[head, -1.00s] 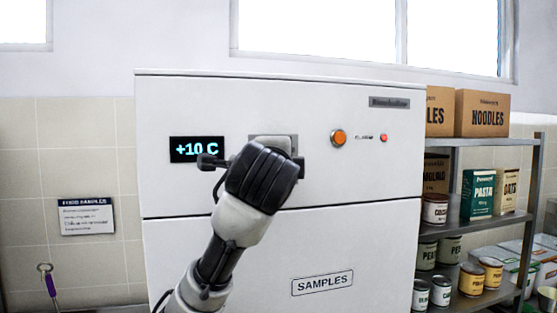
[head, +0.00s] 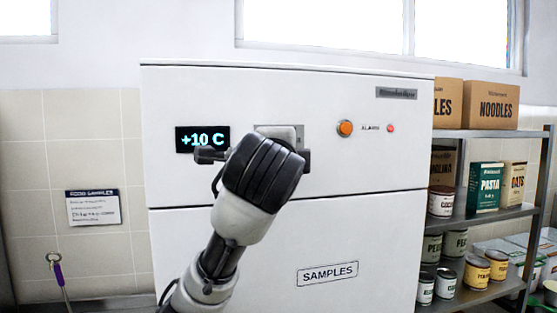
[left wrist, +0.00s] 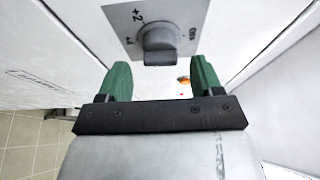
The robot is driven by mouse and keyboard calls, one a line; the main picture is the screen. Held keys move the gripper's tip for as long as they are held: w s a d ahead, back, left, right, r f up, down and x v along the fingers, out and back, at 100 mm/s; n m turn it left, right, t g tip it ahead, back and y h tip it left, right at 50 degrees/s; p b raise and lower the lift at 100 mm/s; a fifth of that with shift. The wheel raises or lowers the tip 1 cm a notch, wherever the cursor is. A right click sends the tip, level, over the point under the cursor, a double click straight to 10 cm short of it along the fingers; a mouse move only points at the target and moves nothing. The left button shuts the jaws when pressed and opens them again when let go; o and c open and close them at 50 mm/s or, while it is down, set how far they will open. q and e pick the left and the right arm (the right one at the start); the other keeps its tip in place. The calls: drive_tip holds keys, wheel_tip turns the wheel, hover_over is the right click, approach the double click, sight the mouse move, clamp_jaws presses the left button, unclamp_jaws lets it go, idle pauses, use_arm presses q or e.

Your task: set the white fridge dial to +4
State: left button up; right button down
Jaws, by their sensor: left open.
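The white fridge (head: 230,95) has a display (head: 202,139) that reads +10 C. Its dial (left wrist: 159,42) is a grey knob on a grey plate (left wrist: 192,18) in the left wrist view, with a +2 mark and other marks too small to read surely. In the head view my left arm hides the knob, and only part of the plate shows. My left gripper (left wrist: 158,82) is open, its green fingers apart on either side just short of the knob. In the head view its fingers are hidden behind my wrist. My right gripper is not in view.
An orange button (head: 345,128) and a small red light (head: 390,128) sit right of the dial plate. A shelf (head: 500,213) with boxes and cans stands at the right. A purple-handled tool (head: 59,275) hangs at lower left.

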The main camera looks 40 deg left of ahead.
use_arm(q)
drive_tip(key=p+v, duration=0.5)
drive_tip(key=v, duration=0.2)
drive_tip(key=shift+s+p, duration=0.35)
drive_tip(key=shift+w+d, duration=0.1)
drive_tip(key=shift+d, duration=0.05)
